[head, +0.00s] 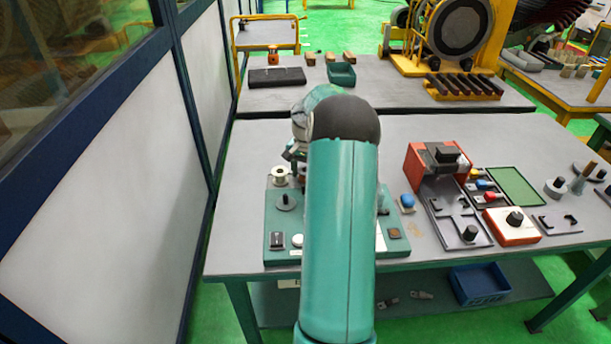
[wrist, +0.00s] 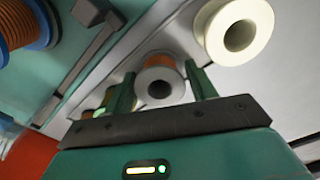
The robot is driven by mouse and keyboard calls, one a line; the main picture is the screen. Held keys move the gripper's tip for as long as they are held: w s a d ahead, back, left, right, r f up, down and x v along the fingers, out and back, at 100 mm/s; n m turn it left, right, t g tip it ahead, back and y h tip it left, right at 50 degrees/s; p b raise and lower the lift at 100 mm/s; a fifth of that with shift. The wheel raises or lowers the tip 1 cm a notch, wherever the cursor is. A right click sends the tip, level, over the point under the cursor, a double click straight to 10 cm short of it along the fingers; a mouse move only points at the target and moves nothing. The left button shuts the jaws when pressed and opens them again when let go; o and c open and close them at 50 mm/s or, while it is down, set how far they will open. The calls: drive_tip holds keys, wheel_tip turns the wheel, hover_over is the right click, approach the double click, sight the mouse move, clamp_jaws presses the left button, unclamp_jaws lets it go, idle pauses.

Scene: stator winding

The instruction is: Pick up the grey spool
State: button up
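The grey spool (wrist: 160,92) shows in the wrist view as a pale grey flange with a dark centre hole and orange-brown winding behind it. My gripper (wrist: 159,70) is open, its two green fingers apart on either side of the spool in the picture. Gaps show between the fingers and the flange; I cannot tell how far the fingertips reach along it. In the head view my arm hides the grey spool, and only a small part of my gripper shows left of the arm.
A cream spool (wrist: 257,30) is close by on the right; it also shows in the head view (head: 280,176). A blue-flanged copper spool (wrist: 20,28) is at upper left. A teal board (head: 283,225) lies on the grey table (head: 236,200). Red fixtures (head: 512,226) stand right.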

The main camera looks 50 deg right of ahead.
drive_tip(key=c, duration=0.6)
drive_tip(key=shift+c, duration=0.2)
drive_tip(key=shift+r, duration=0.2)
